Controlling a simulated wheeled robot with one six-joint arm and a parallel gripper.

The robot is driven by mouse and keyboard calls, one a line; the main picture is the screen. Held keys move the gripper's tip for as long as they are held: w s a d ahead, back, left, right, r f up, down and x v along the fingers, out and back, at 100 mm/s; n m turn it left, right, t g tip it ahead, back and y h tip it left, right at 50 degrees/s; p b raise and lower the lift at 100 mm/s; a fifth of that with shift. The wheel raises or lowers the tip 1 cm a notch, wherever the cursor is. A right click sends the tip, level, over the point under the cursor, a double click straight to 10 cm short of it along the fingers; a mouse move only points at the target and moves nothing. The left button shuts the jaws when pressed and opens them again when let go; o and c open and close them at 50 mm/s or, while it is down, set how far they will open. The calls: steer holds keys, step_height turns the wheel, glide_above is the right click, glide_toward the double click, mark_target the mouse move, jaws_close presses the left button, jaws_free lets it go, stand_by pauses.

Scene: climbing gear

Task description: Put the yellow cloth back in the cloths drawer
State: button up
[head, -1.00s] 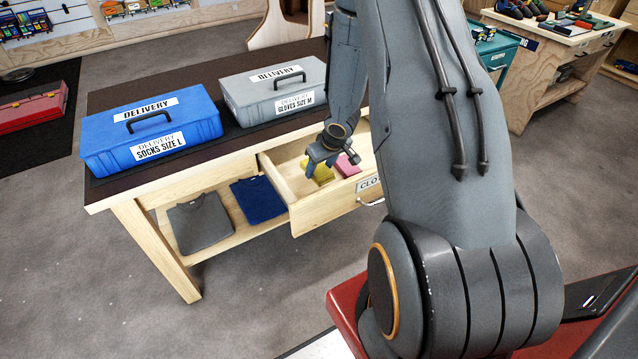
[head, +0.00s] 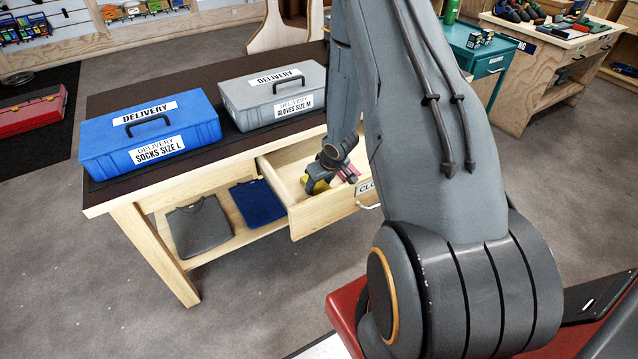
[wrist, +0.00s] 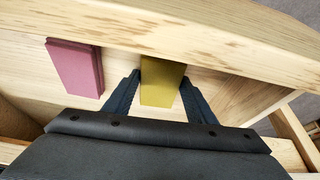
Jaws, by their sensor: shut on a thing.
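The yellow cloth (wrist: 160,82) is a folded block between the two fingers of my gripper (wrist: 160,100) in the wrist view. The gripper is shut on it. In the head view my gripper (head: 318,185) is down inside the open cloths drawer (head: 312,218), and a bit of the yellow cloth (head: 312,187) shows beside the fingers. The drawer's label is partly hidden by my arm. A pink folded cloth (wrist: 75,68) lies in the drawer to the left of the yellow one in the wrist view. Whether the yellow cloth touches the drawer floor I cannot tell.
A blue box (head: 150,132) and a grey box (head: 272,95) stand on the table top (head: 110,103). A grey folded shirt (head: 199,227) and a blue one (head: 257,202) lie on the shelf below. The drawer's wooden wall (wrist: 220,45) runs close beyond the fingers.

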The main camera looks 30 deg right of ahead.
steer(key=o, duration=1)
steer(key=shift+b, duration=0.35)
steer(key=v, duration=0.7)
steer(key=shift+w+a+r, duration=0.15)
steer(key=shift+r, duration=0.3)
steer(key=s+a+r+g+h, duration=0.1)
steer(key=s+a+r, duration=0.25)
steer(key=r, duration=0.35)
steer(key=s+a+r+h, duration=0.1)
steer(key=s+a+r, duration=0.25)
steer(key=r, duration=0.35)
steer(key=s+a+r+g, duration=0.1)
steer(key=s+a+r, duration=0.2)
steer(key=s+a, duration=0.2)
steer(key=s+a+r+m+g+y, duration=0.1)
steer(key=s+a+r, duration=0.2)
steer(key=s+a, duration=0.2)
steer(key=s, duration=0.2)
steer(key=shift+s+a+r+y, duration=0.2)
steer(key=shift+s+r+y, duration=0.05)
steer(key=shift+s+y, duration=0.1)
